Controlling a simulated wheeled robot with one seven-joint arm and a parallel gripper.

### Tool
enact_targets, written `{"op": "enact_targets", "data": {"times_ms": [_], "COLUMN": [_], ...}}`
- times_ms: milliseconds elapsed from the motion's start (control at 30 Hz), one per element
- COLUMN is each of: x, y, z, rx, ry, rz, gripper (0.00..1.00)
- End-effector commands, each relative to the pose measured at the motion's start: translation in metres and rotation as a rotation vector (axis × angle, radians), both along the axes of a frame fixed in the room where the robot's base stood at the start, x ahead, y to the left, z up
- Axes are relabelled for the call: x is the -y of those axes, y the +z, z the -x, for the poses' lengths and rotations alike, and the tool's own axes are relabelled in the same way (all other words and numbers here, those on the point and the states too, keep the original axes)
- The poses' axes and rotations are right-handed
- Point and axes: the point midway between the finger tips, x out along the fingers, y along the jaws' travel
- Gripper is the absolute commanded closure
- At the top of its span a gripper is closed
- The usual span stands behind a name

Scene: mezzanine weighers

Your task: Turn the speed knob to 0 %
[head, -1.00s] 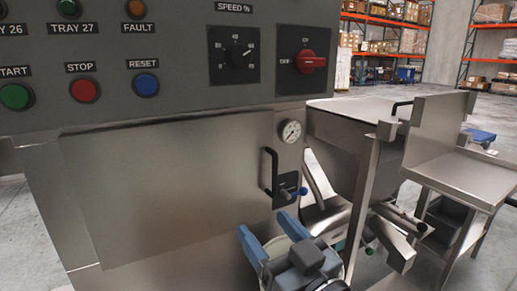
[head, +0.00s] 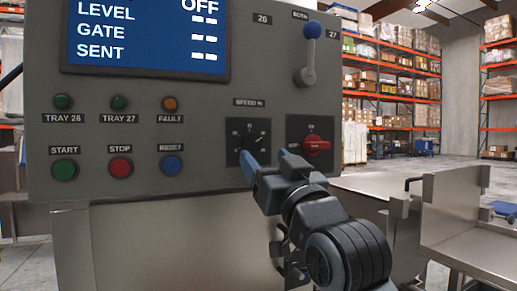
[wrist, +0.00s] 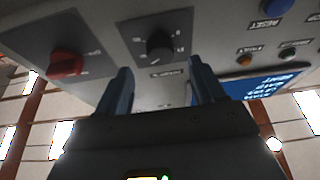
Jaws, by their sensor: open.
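The speed knob is a small black dial (head: 247,142) on a dark square plate under the "SPEED %" label on the grey panel. Its light pointer line slants to the upper right, away from the left end of the scale. In the wrist view the panel is upside down and the knob (wrist: 160,46) sits between and beyond my fingertips. My gripper (head: 266,160) is open, with two blue fingers raised just below and in front of the speed plate. It looks empty and apart from the knob. The fingers hide the plate's lower right corner.
A red rotary switch (head: 317,145) is close on the right. A blue-knobbed lever (head: 311,55) is above it. START (head: 65,170), STOP (head: 121,169) and RESET (head: 171,166) buttons are to the left, below the blue screen (head: 146,35). Steel bench (head: 460,215) at right.

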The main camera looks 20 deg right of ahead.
Motion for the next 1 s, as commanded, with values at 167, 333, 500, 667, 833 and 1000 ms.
{"op": "enact_targets", "data": {"times_ms": [167, 333, 500, 667, 833, 1000], "x": [0.000, 0.000, 0.000, 0.000, 0.000, 0.000], "y": [0.012, 0.019, 0.021, 0.021, 0.021, 0.021], "z": [-0.027, -0.044, -0.050, -0.051, -0.050, -0.050], "rx": [-0.001, 0.000, 0.000, 0.000, 0.000, 0.000], "ry": [0.000, 0.000, 0.000, 0.000, 0.000, 0.000], "rz": [0.000, 0.000, 0.000, 0.000, 0.000, 0.000], "gripper": [0.32, 0.32, 0.32, 0.32, 0.42, 0.58]}}
